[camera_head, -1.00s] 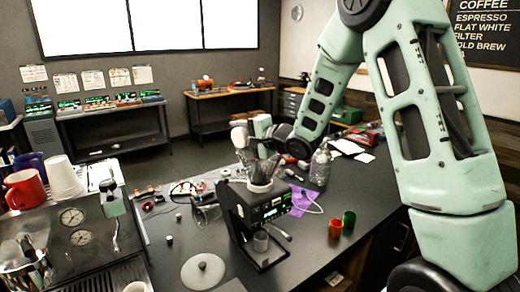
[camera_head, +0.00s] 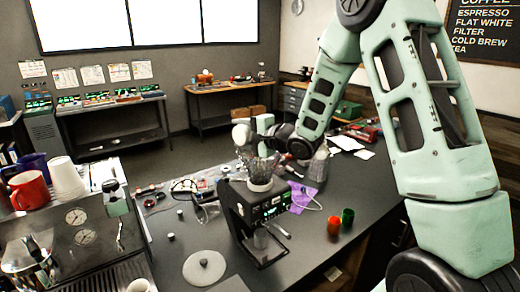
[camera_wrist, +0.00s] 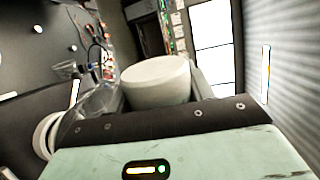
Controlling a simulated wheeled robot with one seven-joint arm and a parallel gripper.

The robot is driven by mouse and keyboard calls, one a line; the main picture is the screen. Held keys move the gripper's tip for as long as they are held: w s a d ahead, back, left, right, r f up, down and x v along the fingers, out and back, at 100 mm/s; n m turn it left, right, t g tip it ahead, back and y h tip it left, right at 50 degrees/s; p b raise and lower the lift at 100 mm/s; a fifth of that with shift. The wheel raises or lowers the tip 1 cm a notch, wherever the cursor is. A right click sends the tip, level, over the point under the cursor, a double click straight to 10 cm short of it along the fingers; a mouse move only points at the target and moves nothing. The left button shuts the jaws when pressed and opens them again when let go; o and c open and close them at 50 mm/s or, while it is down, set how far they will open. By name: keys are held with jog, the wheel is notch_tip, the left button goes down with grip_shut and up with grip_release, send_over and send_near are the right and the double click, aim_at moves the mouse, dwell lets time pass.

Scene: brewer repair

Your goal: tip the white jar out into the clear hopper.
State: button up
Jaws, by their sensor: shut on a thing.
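A white jar (camera_head: 241,134) is held in my gripper (camera_head: 256,131), up at the back of the brewer. In the wrist view the jar (camera_wrist: 158,84) sits between the two fingers, its pale rounded side filling the middle. The clear hopper (camera_head: 259,166) flares upward from the top of the black brewer (camera_head: 262,205), just below the jar and apparently close to it. In the wrist view, what looks like the hopper's clear wall (camera_wrist: 98,102) shows left of the jar. I cannot tell how far the jar is tilted or what is in it.
A grey disc (camera_head: 204,267) lies in front on the dark counter. An espresso machine (camera_head: 80,230) fills the left. Tools and cables clutter the counter behind.

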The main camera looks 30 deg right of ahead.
jog(key=shift+w+d+r+m+y, duration=0.1)
jog(key=shift+d+r+m+y, duration=0.15)
jog(key=shift+m, duration=0.3)
jog(key=shift+d+r+m+y, duration=0.15)
jog(key=shift+r+m, duration=0.15)
jog(key=shift+m, duration=0.25)
dwell(0.6)
jog(key=shift+d+f+m+t, duration=0.3)
jog(key=shift+f+m, duration=0.2)
jog(key=shift+m, duration=0.3)
jog(key=shift+w+d+r+m+y, duration=0.15)
jog(key=shift+d+m, duration=0.1)
jog(key=shift+m, duration=0.3)
jog(key=shift+d+r+m+y, duration=0.1)
jog(key=shift+d+m+y, duration=0.1)
jog(key=shift+m, duration=0.35)
dwell(0.7)
dwell(0.9)
